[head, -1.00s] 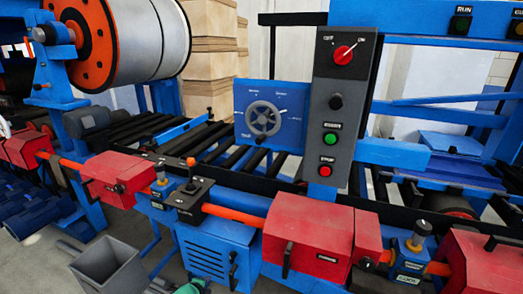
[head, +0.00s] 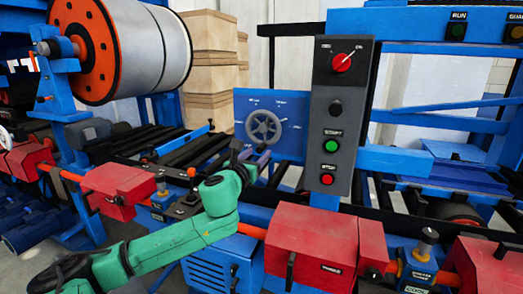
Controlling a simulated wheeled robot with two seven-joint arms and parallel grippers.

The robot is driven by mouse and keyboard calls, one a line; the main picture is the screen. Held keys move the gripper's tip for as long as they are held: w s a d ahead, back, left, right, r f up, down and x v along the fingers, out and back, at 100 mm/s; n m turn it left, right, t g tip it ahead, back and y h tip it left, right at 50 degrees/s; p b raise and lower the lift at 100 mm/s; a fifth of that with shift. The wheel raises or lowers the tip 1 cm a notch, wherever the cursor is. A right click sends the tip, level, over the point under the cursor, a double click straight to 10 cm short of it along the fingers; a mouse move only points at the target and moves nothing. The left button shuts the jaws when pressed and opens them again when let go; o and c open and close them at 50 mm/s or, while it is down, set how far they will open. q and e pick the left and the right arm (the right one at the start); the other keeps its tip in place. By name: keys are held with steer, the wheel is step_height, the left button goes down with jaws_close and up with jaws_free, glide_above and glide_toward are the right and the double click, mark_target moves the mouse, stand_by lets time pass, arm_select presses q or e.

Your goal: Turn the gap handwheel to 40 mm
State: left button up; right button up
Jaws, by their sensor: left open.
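The gap handwheel (head: 263,127) is a grey spoked wheel on a blue square panel (head: 295,107) left of the dark control box. White scale marks ring it, but the numbers are too small to read. My left gripper (head: 251,156), on the green arm from the lower left, is open just below the wheel. It overlaps the panel's lower edge in the picture. I cannot tell whether its fingers touch the wheel rim. My right gripper is out of view.
The dark control box (head: 339,120) right of the wheel carries a red selector, a black knob, and green and red buttons. Red housings (head: 312,243) and an orange bar run along the front. A large roll (head: 139,48) stands at the upper left.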

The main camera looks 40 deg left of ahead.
mark_target(258, 150)
arm_select(q)
steer(key=w, duration=0.1)
steer(key=w+a, duration=0.1)
steer(key=p, duration=0.1)
steer(key=shift+w+a+r, duration=0.25)
steer(key=shift+w+a, duration=0.05)
steer(key=shift+w, duration=0.1)
steer(key=shift+w+f, duration=0.15)
steer(key=shift+w, duration=0.4)
jaws_close()
